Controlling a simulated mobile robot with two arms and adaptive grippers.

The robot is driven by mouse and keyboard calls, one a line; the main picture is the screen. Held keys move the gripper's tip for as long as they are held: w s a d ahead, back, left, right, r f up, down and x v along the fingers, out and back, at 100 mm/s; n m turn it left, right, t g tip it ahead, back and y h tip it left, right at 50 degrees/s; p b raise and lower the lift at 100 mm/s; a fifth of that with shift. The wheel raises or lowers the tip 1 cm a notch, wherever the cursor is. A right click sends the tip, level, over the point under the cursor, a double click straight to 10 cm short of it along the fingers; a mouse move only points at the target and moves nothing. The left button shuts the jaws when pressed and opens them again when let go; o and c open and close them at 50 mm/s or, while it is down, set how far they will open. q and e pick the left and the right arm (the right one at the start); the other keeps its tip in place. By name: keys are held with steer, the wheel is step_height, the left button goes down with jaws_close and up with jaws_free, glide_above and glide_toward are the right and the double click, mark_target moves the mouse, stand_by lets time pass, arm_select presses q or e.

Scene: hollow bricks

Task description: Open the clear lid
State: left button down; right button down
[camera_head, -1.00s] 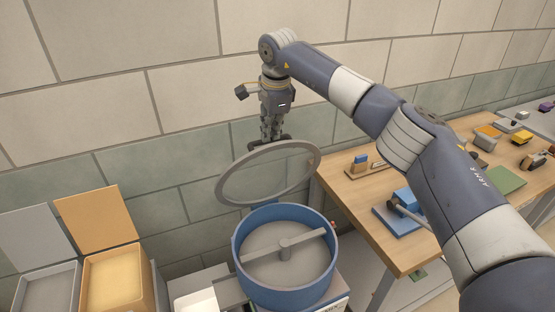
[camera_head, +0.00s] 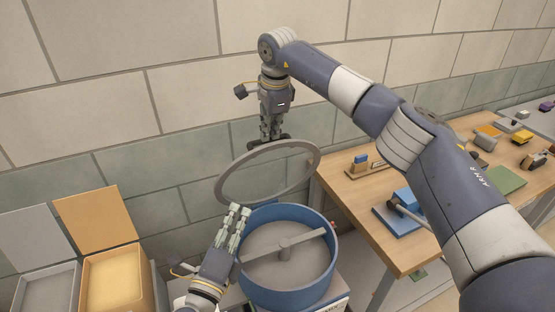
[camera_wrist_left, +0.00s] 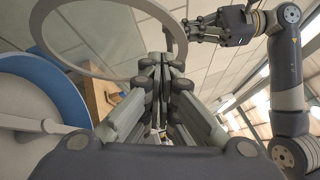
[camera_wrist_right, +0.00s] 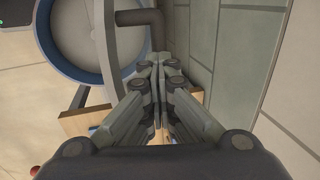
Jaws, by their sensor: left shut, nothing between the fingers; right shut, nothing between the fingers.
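The clear lid (camera_head: 226,174), a see-through disc with a grey rim, stands tilted up above the back of the blue drum (camera_head: 290,287). My right gripper (camera_head: 270,138) is shut and empty, pointing down at the lid's upper edge beside its dark handle. In the right wrist view a grey bent handle (camera_wrist_right: 156,32) is just beyond the fingertips; whether they touch cannot be told. My left gripper (camera_head: 240,210) is shut and empty, pointing up at the drum's left rim, below the lid. The lid's rim (camera_wrist_left: 178,30) also shows beyond its fingers in the left wrist view.
A grey bar with a central hub (camera_head: 284,252) spans the open drum. An orange bin (camera_head: 112,283) and a grey bin (camera_head: 48,290) with raised lids stand left. A wooden workbench (camera_head: 350,198) with blocks is right. A tiled wall (camera_head: 120,110) is close behind.

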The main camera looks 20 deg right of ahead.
mark_target(274, 154)
arm_select(q)
steer(key=s+d+r+g+h, duration=0.1)
steer(key=s+d+r+h, duration=0.2)
steer(key=d, duration=0.3)
steer(key=w+a+x, duration=0.1)
steer(key=a+x, duration=0.1)
steer(key=x, duration=1)
steer(key=shift+w+r, duration=0.45)
steer(key=shift+w, duration=0.25)
steer(key=shift+d, duration=0.1)
steer(key=shift+w+r, duration=0.2)
steer(key=shift+w, duration=0.25)
steer(key=shift+w+r, duration=0.2)
steer(key=shift+w, duration=0.3)
